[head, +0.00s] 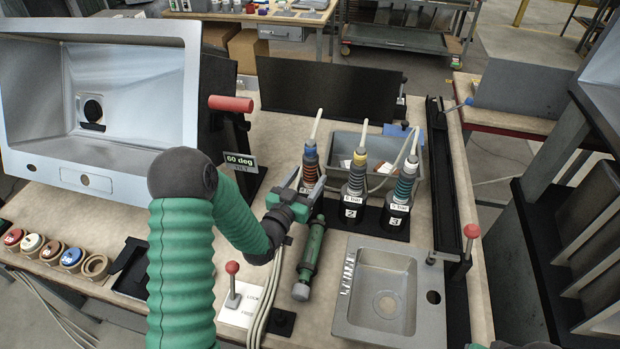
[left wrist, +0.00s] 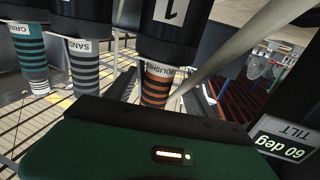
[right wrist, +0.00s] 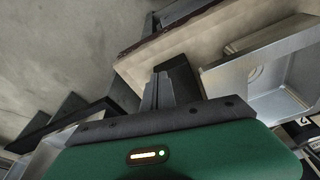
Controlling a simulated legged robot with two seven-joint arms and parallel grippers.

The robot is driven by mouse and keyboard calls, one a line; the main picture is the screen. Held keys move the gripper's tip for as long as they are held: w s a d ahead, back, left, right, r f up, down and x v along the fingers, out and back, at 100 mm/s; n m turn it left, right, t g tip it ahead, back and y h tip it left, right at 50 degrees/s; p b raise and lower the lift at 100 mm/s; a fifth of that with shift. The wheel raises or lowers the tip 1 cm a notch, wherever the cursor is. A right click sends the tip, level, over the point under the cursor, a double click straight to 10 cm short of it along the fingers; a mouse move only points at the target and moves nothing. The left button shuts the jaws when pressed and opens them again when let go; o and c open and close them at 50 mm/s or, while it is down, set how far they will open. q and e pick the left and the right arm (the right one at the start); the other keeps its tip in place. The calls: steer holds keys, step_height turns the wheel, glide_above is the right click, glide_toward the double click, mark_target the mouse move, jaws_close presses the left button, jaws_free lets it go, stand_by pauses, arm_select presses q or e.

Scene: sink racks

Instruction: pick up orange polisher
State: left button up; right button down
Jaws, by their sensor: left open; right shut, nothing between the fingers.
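The orange polisher (head: 310,162) has orange and dark stripes and a pale hose on top. It stands upright in the first, leftmost black holder of the row. In the left wrist view, the polisher (left wrist: 157,84) appears upside down below the holder marked 1. My left gripper (head: 306,183) is open, low at the polisher, with one finger on each side of it. The wrist view does not show whether the fingers touch it. My right gripper (right wrist: 157,92) is shut and empty, away from the polisher, over the area by the table edge.
A yellow-topped tool (head: 356,172) in holder 2 and a teal-striped tool (head: 404,184) in holder 3 stand close to the right. A grey bin (head: 347,140) is behind them. A sink (head: 385,292) lies in front. A red-handled lever (head: 233,285) stands front left.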

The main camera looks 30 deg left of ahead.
arm_select(q)
steer(key=shift+w, duration=1)
steer(key=shift+s, duration=0.1)
jaws_close()
